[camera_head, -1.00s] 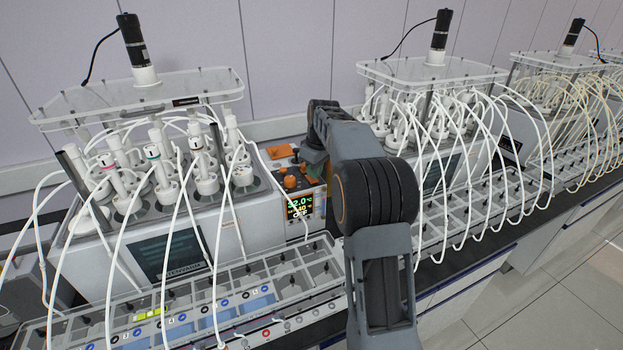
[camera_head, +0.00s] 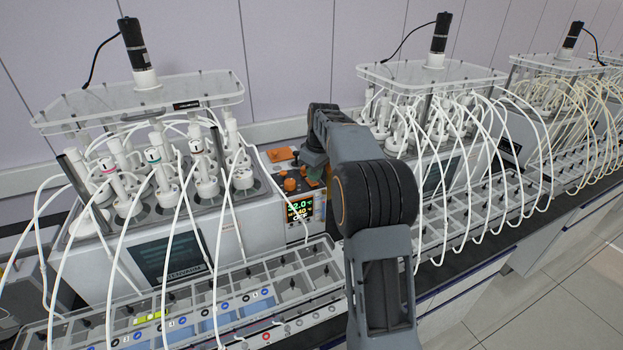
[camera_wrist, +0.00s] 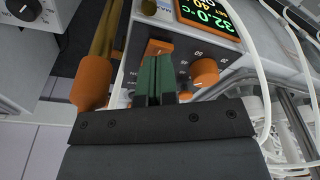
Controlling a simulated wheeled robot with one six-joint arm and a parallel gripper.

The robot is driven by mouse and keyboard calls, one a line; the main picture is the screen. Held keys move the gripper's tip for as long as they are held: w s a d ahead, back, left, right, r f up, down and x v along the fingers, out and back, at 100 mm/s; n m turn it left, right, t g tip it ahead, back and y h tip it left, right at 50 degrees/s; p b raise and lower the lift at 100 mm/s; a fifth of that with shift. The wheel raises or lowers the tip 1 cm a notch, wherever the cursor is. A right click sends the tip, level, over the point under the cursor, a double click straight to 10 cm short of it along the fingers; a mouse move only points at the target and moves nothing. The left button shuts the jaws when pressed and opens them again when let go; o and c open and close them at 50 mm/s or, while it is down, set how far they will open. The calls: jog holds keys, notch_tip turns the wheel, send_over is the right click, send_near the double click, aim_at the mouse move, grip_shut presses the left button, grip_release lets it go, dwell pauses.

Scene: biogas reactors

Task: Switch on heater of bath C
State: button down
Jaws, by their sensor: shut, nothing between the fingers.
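The heater control unit has a dark display (camera_head: 299,208) reading about 32.0 °C, with a smaller 40 below it. The display also shows in the wrist view (camera_wrist: 210,15). On its panel are an orange switch (camera_wrist: 158,47) and an orange knob (camera_wrist: 203,72). My gripper (camera_wrist: 157,62) is shut, its green fingers together and empty. The fingertips are at the orange switch and overlap its lower part; whether they touch cannot be told. In the head view my arm hides most of the gripper. No letter naming the bath is legible.
The bath with white-capped bottles (camera_head: 160,178) stands left of the control unit, with looping white tubes. A clear compartment tray (camera_head: 290,283) runs along the front. An orange cylinder (camera_wrist: 92,82) is left of my fingers. Another bath (camera_head: 435,150) stands right of my arm.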

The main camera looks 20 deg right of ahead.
jog(key=shift+r+p, duration=2.45)
jog(key=shift+r, duration=0.65)
jog(key=shift+w+m, duration=0.15)
jog(key=shift+m, duration=0.35)
jog(key=shift+s+d+f+m, duration=0.1)
jog(key=shift+s+f+m, duration=0.15)
jog(key=shift+f, duration=0.35)
jog(key=shift+s+f+m, duration=0.1)
jog(key=shift+f+m, duration=0.25)
jog(key=shift+f, duration=0.25)
jog(key=s+a+m+t+b, duration=0.1)
jog(key=s+a, duration=0.3)
jog(key=s, duration=0.5)
jog(key=s+a+f+m+t+b, duration=0.1)
jog(key=s+a, duration=0.3)
jog(key=s, duration=0.5)
jog(key=s+a+f+m+t+b, duration=0.1)
jog(key=s+a, duration=0.3)
jog(key=s, duration=0.5)
jog(key=shift+s+f+m+h+b, duration=0.15)
jog(key=shift+f+m+h+b, duration=0.1)
jog(key=shift+m+h+b, duration=0.2)
